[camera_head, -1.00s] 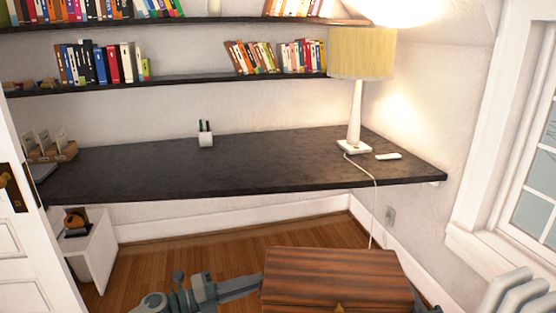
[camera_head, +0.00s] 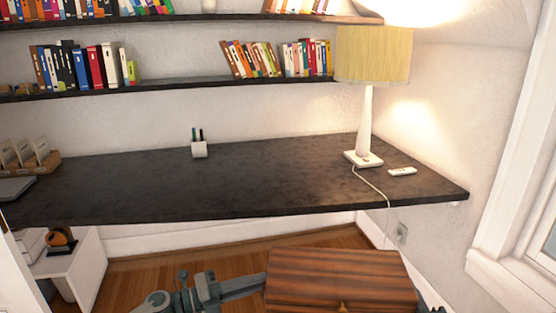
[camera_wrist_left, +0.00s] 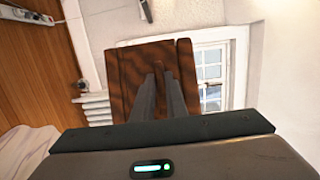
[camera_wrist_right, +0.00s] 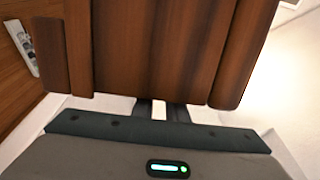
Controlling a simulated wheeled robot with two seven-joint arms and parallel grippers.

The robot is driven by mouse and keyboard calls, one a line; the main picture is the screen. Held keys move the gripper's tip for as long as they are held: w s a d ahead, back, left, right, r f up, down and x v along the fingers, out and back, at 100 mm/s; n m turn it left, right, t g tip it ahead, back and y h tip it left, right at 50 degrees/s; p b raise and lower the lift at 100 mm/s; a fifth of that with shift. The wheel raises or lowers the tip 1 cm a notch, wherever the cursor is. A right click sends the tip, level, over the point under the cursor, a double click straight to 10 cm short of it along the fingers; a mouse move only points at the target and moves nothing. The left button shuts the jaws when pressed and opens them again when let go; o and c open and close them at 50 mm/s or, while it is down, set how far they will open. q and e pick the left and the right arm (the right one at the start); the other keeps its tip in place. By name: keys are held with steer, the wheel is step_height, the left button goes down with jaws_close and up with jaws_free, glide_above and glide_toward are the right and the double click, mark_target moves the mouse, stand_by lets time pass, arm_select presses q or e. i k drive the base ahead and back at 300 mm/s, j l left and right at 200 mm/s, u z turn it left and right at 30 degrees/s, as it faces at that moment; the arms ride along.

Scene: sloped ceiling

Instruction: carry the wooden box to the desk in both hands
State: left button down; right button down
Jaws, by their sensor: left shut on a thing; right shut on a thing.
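The wooden box (camera_head: 338,279) is brown with dark stripes and a small brass clasp. It is held in front of me at the bottom of the head view, below the level of the desk's top and short of its front edge. My left gripper (camera_head: 258,284) is shut on its left side; the left wrist view shows the fingers (camera_wrist_left: 162,95) against the box (camera_wrist_left: 130,70). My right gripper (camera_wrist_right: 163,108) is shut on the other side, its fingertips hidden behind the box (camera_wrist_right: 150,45). The dark desk (camera_head: 260,180) spans the wall ahead.
A white lamp (camera_head: 364,130) and a small white remote (camera_head: 403,171) stand at the desk's right end. A pen cup (camera_head: 199,149) is near the back. A card holder (camera_head: 38,164) and a grey laptop (camera_head: 14,188) are at the left. The desk's front middle is clear.

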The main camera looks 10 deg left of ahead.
mark_target(238, 177)
steer(key=i, duration=0.9)
steer(key=u, duration=0.6)
